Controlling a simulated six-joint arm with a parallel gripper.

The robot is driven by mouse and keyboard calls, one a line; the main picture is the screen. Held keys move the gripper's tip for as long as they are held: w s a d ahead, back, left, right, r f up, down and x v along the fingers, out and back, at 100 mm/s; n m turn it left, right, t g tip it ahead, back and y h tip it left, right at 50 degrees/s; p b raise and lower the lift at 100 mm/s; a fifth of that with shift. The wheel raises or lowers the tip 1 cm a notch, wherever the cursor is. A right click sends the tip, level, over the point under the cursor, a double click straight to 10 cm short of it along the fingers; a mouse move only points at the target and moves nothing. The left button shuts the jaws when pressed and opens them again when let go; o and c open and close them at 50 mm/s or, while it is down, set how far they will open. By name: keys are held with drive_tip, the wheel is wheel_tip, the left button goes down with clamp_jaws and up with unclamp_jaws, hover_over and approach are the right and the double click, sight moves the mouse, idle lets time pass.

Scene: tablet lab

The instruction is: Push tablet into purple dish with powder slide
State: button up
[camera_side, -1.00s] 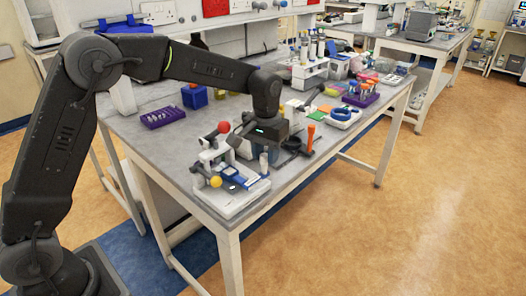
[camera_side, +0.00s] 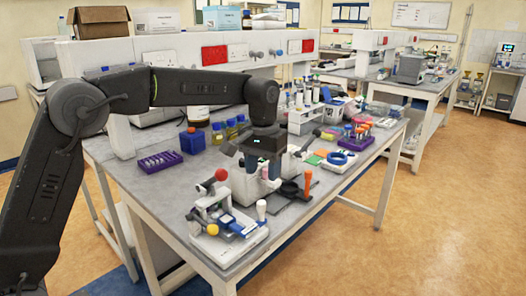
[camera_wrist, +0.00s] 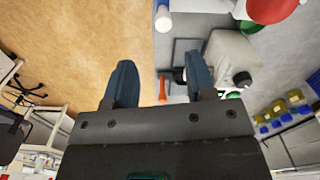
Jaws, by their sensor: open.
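In the side view a white press-like device (camera_side: 200,240) with a red ball knob (camera_side: 221,174) and a yellow ball stands at the bench's near corner. A blue part (camera_side: 236,226) lies on it, perhaps the powder slide. I cannot make out the tablet or a purple dish; both are too small to tell or hidden. My gripper (camera_side: 262,168) is open, with nothing seen between its fingers, raised above the bench behind and right of the device. In the wrist view its two blue-grey fingers (camera_wrist: 160,80) stand apart, and the red knob (camera_wrist: 270,8) shows at the top right.
A purple rack (camera_side: 160,161) sits at the bench's left. An orange-handled tool (camera_side: 307,184) and a small white vial (camera_side: 261,210) stand near the device. A blue ring (camera_side: 338,158) and a tube rack (camera_side: 358,136) lie farther right. Several yellow-and-blue jars (camera_side: 230,129) stand behind.

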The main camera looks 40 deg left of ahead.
wheel_tip(320, 180, up, 5)
drive_tip(key=shift+f, duration=0.15)
idle(0.4)
drive_tip(key=s+a+r+m+t, duration=0.1)
drive_tip(key=s+r, duration=0.1)
drive_tip(key=s, duration=0.5)
drive_tip(key=s+a+r+t, duration=0.1)
drive_tip(key=s+r+t, duration=0.1)
drive_tip(key=s, duration=0.5)
drive_tip(key=s+f+t, duration=0.1)
drive_tip(key=s+f, duration=0.3)
drive_tip(key=s, duration=0.3)
drive_tip(key=s+a+f+m+t, duration=0.1)
drive_tip(key=s+f, duration=0.3)
drive_tip(key=s, duration=0.3)
drive_tip(key=shift+s+a+f+t, duration=0.15)
drive_tip(key=shift+s+f+t, duration=0.05)
drive_tip(key=shift+s+t, duration=0.1)
drive_tip(key=shift+w, duration=0.1)
